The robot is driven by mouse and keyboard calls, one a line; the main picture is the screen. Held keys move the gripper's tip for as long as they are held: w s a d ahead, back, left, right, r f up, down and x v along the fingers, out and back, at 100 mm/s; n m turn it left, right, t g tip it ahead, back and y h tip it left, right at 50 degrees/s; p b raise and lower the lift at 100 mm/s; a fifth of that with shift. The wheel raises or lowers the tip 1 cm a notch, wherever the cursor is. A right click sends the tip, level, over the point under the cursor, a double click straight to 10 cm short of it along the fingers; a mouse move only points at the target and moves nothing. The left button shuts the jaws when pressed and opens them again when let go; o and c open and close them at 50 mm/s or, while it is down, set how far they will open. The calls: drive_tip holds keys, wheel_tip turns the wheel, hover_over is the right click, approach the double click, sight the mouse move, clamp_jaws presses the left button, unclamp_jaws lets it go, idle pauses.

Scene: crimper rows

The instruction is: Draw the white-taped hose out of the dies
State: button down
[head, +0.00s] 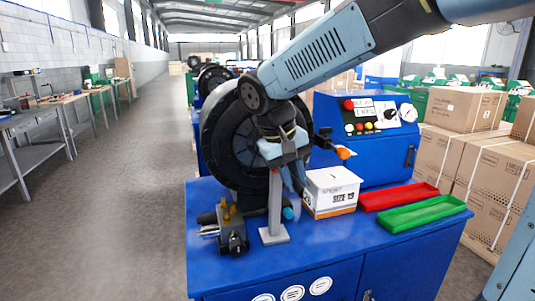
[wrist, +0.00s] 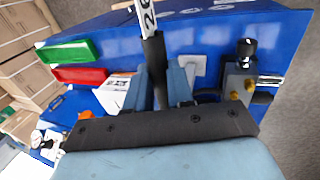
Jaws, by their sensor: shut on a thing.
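The crimper is a large black ring (head: 225,135) on the blue bench. Its dies are hidden behind my arm in the head view. My gripper (head: 290,170) is in front of the ring, to its right. In the wrist view my gripper (wrist: 160,80) has its two blue fingers closed on a black hose (wrist: 153,50). The white tape (wrist: 148,15) with dark marks is on this hose at the top edge of the picture, beyond the fingertips. I cannot tell in these views whether the hose's other end is in the dies.
A pale post on a square base (head: 274,235) stands below my gripper. A grey block with brass fittings (head: 232,230) is left of it. A white box (head: 330,192), a red tray (head: 398,195) and a green tray (head: 422,213) are to the right. A blue control cabinet (head: 370,150) stands behind.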

drive_tip(key=shift+s+d+f, duration=0.1)
drive_tip(key=shift+s, duration=0.2)
drive_tip(key=c, duration=0.9)
unclamp_jaws()
drive_tip(key=shift+o, duration=0.4)
drive_tip(key=o, duration=0.8)
drive_tip(key=shift+v, duration=3.55)
